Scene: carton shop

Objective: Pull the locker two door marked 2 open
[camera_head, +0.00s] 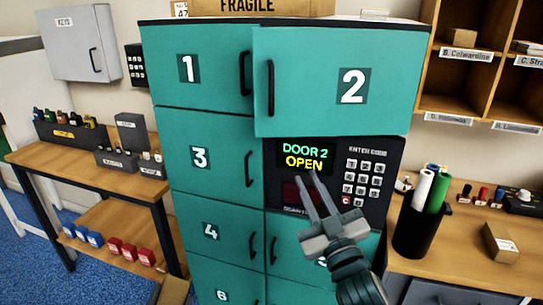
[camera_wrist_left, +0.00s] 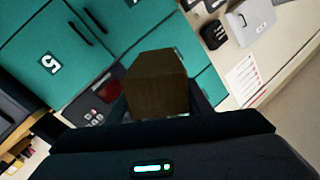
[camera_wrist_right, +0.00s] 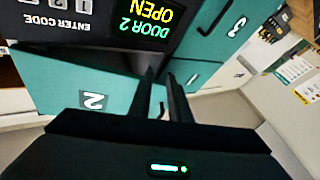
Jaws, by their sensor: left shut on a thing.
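The teal door marked 2 (camera_head: 400,75), at the top right of the locker block, stands slightly proud of the front. Its black handle (camera_head: 270,88) is at its left edge. The locker screen (camera_head: 304,155) reads DOOR 2 OPEN. My right gripper (camera_head: 307,177) is in front of the screen, below door 2, its fingers apart and empty, clear of the handle in the head view. The right wrist view shows the 2 upside down on the door (camera_wrist_right: 60,85). My left gripper (camera_wrist_left: 160,110) is shut on a brown box (camera_wrist_left: 158,85); its fingers are largely hidden.
The keypad (camera_head: 364,185) is right of the screen. A black cup with rolls (camera_head: 416,230) stands on the right bench. A wooden bench with bins (camera_head: 85,165) is at left. A carton marked FRAGILE (camera_head: 262,7) lies on the locker top.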

